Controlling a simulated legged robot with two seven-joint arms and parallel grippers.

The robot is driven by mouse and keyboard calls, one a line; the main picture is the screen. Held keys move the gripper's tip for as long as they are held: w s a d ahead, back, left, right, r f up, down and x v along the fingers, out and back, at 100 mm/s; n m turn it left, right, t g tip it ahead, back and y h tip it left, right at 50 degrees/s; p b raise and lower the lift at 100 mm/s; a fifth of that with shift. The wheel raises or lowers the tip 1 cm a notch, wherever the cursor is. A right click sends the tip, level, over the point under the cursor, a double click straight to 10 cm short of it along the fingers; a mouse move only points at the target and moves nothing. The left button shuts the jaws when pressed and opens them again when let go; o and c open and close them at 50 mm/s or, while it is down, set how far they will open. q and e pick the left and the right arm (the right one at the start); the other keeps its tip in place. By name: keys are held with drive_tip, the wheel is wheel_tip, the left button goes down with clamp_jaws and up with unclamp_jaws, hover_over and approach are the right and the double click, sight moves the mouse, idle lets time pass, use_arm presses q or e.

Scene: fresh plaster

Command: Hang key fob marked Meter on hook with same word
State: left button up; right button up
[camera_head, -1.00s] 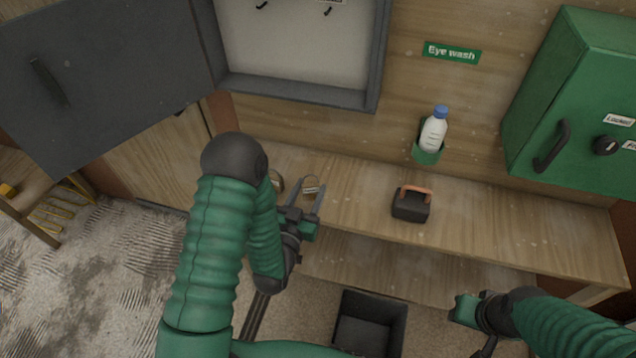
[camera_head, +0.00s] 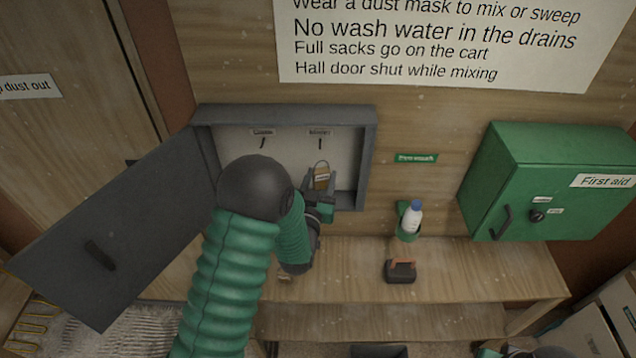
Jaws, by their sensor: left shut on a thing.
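My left gripper (camera_head: 322,184) is shut on a tan key fob (camera_head: 321,178) with a wire ring standing above it. It holds the fob upright in front of the open grey key cabinet (camera_head: 369,150), below the right hook. The cabinet's left hook (camera_head: 262,143) and right hook (camera_head: 320,144) are bare, each under a small label too blurred to read surely. The word on the fob is also unreadable. Another small tan fob (camera_head: 285,278) seems to lie on the bench, partly hidden by my arm. My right gripper (camera_head: 490,349) is at the bottom edge, mostly cut off.
The grey cabinet door (camera_head: 115,235) stands open to the left. A bottle (camera_head: 412,218) sits in a green wall holder right of the cabinet. A black box with an orange handle (camera_head: 400,272) stands on the wooden bench (camera_head: 470,275). A green first aid cabinet (camera_head: 545,185) hangs at right.

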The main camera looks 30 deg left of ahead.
use_arm(q)
drive_tip(key=shift+w, duration=0.45)
drive_tip(key=shift+w+a+f, duration=0.15)
drive_tip(key=shift+w+a, duration=0.15)
drive_tip(key=shift+w, duration=0.3)
drive_tip(key=shift+w+a+f, duration=0.1)
drive_tip(key=shift+w+a, duration=0.2)
drive_tip(key=shift+a, duration=0.2)
drive_tip(key=shift+w+a, duration=0.3)
drive_tip(key=shift+a, duration=0.2)
drive_tip(key=x, duration=0.3)
drive_tip(key=shift+w+f+p, duration=0.1)
drive_tip(key=shift+w+p, duration=0.15)
drive_tip(key=shift+p, duration=0.15)
drive_tip(key=shift+w+f+b, duration=0.2)
drive_tip(key=shift+f+b, duration=0.15)
drive_tip(key=shift+b, duration=0.25)
drive_tip(key=shift+w+a, duration=0.15)
drive_tip(key=shift+w+a+f+b, duration=0.15)
drive_tip(key=shift+a+b, duration=0.15)
drive_tip(key=shift+b, duration=0.3)
drive_tip(key=shift+a, duration=0.2)
use_arm(e)
drive_tip(key=shift+a+x, duration=0.2)
drive_tip(key=shift+x, duration=0.6)
use_arm(q)
drive_tip(key=shift+d, duration=0.25)
use_arm(e)
drive_tip(key=shift+d, duration=0.25)
